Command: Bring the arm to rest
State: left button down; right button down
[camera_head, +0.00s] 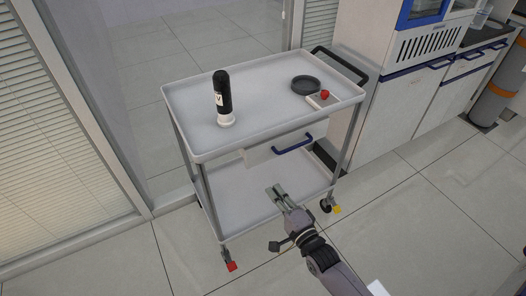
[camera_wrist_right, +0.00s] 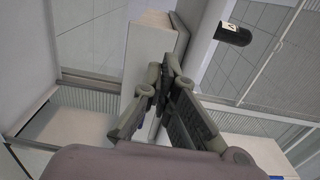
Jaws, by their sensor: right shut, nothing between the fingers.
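My right gripper (camera_head: 280,194) is shut and empty. In the head view it reaches in from the lower right, in front of the cart's lower shelf, with its fingers side by side. In the right wrist view its fingers (camera_wrist_right: 165,95) fill the middle, with nothing between them. My left gripper is not in view. The grey cart (camera_head: 262,82) stands ahead, with a drawer with a blue handle under its top.
On the cart top stand a black bottle with a white base (camera_head: 222,98), a dark round dish (camera_head: 305,84) and a small box with a red button (camera_head: 323,98). Cabinets (camera_head: 415,105) stand at the right, beside a gas cylinder (camera_head: 497,88). The floor at front left is clear.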

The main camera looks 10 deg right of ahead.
jog(key=s+d+f+n+g+h, duration=0.1)
jog(key=s+d+f+n+g, duration=0.1)
jog(key=s+f, duration=0.5)
jog(key=s+d+f+n+g+h+p, duration=0.1)
jog(key=s+d+f+n+g+h, duration=0.15)
jog(key=f, duration=0.75)
jog(key=s+d+f+n+g, duration=0.2)
jog(key=s+f+n+g, duration=0.15)
jog(key=f, duration=0.55)
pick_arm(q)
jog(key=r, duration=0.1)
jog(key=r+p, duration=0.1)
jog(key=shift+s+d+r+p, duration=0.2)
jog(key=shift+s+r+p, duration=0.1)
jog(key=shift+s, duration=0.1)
pick_arm(e)
jog(key=s+d+f+n+g+h, duration=0.1)
jog(key=s+f+n+g, duration=0.1)
jog(key=s, duration=0.8)
jog(key=s+d+f+n+g, duration=0.2)
jog(key=s+f, duration=0.5)
jog(key=s, duration=0.4)
jog(key=s+d+f+n+g+h, duration=0.1)
jog(key=s+f+n+g, duration=0.3)
jog(key=s, duration=0.6)
jog(key=shift+s+d+f+n+h, duration=0.35)
jog(key=shift+d+f, duration=0.2)
jog(key=shift+d, duration=0.2)
jog(key=shift+w, duration=0.1)
